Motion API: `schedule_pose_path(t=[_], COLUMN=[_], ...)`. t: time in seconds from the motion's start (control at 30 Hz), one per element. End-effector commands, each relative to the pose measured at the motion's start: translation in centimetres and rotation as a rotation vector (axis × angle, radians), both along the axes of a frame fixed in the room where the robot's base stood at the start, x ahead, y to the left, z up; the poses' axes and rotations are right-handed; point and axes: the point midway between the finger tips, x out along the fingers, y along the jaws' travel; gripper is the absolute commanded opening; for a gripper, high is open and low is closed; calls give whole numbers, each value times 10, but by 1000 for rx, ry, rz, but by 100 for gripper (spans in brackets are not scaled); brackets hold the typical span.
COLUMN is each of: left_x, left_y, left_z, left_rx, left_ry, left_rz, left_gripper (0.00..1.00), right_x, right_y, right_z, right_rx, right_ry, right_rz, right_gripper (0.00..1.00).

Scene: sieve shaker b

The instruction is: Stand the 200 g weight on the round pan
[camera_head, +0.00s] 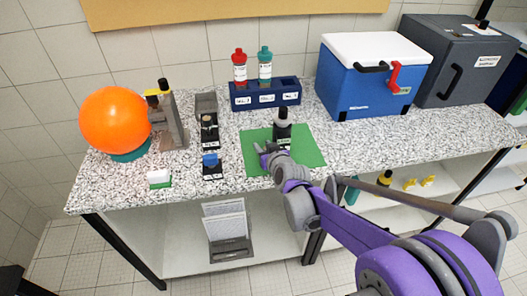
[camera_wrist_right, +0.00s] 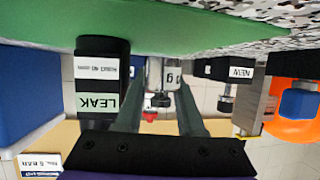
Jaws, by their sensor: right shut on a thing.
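My right gripper (camera_head: 266,149) reaches over the green mat (camera_head: 312,158) on the speckled bench. In the right wrist view, which is upside down, my right gripper (camera_wrist_right: 163,88) is shut on a silver metal weight with a white label (camera_wrist_right: 172,74). Only a "g" of that label is readable. The weight is upright, close to the green mat (camera_wrist_right: 215,32); I cannot tell if it touches. In the head view the gripper hides it. A black cylinder labelled "LEAK" and "ROUND 40 mm" (camera_wrist_right: 98,85) stands beside it. I cannot make out a round pan. My left gripper is out of view.
A blue rack (camera_head: 264,95) and blue cooler (camera_head: 368,85) stand behind.

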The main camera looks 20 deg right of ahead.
Motion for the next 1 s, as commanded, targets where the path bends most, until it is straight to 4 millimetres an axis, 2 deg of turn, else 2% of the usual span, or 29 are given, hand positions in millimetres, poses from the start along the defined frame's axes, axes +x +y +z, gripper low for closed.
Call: schedule_pose_path(t=[0.1, 0.5, 0.53, 0.57, 0.93, 1.0], left_x=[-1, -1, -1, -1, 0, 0], left_y=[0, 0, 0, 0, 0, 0], left_z=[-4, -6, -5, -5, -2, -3], left_rx=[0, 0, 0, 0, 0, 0], left_ry=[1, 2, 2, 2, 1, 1], left_rz=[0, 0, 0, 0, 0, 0], left_gripper=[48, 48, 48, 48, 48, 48], right_x=[0, 0, 0, 0, 0, -6], right_y=[0, 0, 0, 0, 0, 0], right_z=[-15, -21, -20, -20, -15, -14], right_rx=[0, 0, 0, 0, 0, 0], right_ry=[0, 0, 0, 0, 0, 0], right_rz=[0, 0, 0, 0, 0, -1], right_gripper=[0, 0, 43, 48, 50, 50])
